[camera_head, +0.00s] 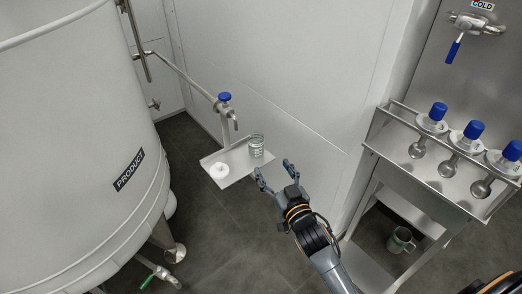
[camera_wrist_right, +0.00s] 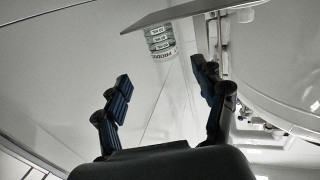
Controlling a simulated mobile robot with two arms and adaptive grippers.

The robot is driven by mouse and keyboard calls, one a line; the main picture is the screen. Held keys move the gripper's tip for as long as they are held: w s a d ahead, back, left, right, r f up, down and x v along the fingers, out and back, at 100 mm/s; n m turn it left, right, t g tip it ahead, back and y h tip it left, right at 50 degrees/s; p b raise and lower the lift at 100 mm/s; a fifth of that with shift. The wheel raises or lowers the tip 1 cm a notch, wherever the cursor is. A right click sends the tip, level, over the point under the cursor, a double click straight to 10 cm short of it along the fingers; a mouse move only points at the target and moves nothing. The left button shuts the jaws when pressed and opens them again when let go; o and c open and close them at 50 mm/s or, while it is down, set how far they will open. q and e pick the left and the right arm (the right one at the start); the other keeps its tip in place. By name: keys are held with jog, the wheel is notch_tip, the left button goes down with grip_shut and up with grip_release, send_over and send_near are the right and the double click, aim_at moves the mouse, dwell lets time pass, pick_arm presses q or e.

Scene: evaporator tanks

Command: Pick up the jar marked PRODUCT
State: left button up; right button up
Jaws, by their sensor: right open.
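The jar marked PRODUCT (camera_head: 257,146) is a small clear glass jar with graduations. It stands upright near the right end of a small metal tray (camera_head: 238,165) under a tap. In the right wrist view the jar (camera_wrist_right: 161,42) appears upside down, with its PRODUCT marking partly readable, beyond and between the fingertips. My right gripper (camera_head: 272,169) is open and empty, just short of the jar on its near right side, and apart from it. The right gripper (camera_wrist_right: 163,82) also shows its two spread fingers in the wrist view. My left gripper is not in view.
A white ring-shaped piece (camera_head: 219,170) lies on the tray left of the jar. The tap with a blue knob (camera_head: 224,97) rises behind. A large PRODUCT tank (camera_head: 75,150) stands left. A metal rack (camera_head: 425,165) with blue-topped valves and a mug (camera_head: 400,240) are right.

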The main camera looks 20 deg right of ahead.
aim_at(259, 148)
jog(key=w, duration=0.8)
jog(key=w+a, duration=0.1)
jog(key=w, duration=0.3)
jog(key=shift+w+a+f, duration=0.1)
jog(key=shift+w+f, duration=0.05)
jog(key=shift+w, duration=0.2)
jog(key=c, duration=1.4)
